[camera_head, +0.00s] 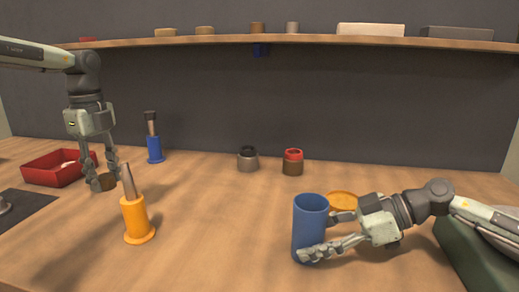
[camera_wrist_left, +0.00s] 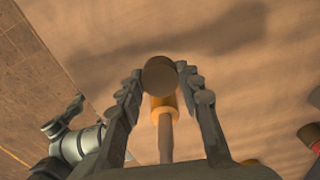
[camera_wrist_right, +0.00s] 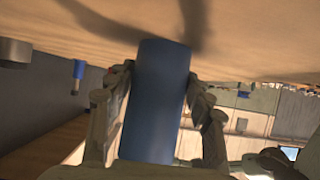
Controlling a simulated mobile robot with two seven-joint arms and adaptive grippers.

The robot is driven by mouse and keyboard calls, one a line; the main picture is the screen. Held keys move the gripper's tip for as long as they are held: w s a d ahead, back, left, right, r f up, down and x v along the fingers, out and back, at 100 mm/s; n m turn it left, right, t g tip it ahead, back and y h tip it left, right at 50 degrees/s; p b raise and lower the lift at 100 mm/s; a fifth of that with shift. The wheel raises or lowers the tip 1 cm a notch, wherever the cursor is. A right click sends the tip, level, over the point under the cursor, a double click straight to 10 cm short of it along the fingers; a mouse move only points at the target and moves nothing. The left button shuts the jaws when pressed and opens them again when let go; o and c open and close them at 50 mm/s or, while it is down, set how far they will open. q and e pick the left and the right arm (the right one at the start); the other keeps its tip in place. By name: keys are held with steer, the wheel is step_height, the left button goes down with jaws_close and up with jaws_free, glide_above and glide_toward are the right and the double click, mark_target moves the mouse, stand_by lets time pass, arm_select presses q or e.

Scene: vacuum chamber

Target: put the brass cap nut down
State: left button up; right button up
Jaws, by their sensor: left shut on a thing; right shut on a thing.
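The brass cap nut (camera_head: 103,183) is a short, dark brown cylinder between the fingertips of my left gripper (camera_head: 102,176), which is shut on it. In the left wrist view the nut (camera_wrist_left: 160,76) shows as a brown disc between the fingertips (camera_wrist_left: 160,80). It is low over the left part of the table; I cannot tell whether it touches the wood. My right gripper (camera_head: 303,250) is shut around a blue cylinder (camera_head: 309,228) that stands upright on the table. The cylinder (camera_wrist_right: 155,100) fills the middle of the right wrist view.
An orange holder with a grey rod (camera_head: 136,219) stands just right of my left gripper. A red tray (camera_head: 52,176) and a blue holder (camera_head: 154,149) are nearby. A grey ring-shaped part (camera_head: 248,163) and a red-topped part (camera_head: 292,167) stand at mid-table. Bare wood lies between.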

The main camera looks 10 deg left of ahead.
mark_target(107, 222)
arm_select(q)
steer(key=a+f, duration=0.1)
steer(key=f, duration=0.2)
steer(key=a+f, duration=0.1)
steer(key=f, duration=0.2)
steer(key=a+f, duration=0.1)
steer(key=f, duration=0.2)
steer(key=shift+f, duration=0.4)
steer(key=shift+f, duration=0.1)
steer(key=o, duration=1)
step_height(107, 222, up, 11)
steer(key=shift+o, duration=0.6)
steer(key=shift+s+r, duration=0.1)
steer(key=shift+r, duration=0.45)
step_height(107, 222, down, 12)
steer(key=shift+f, duration=0.15)
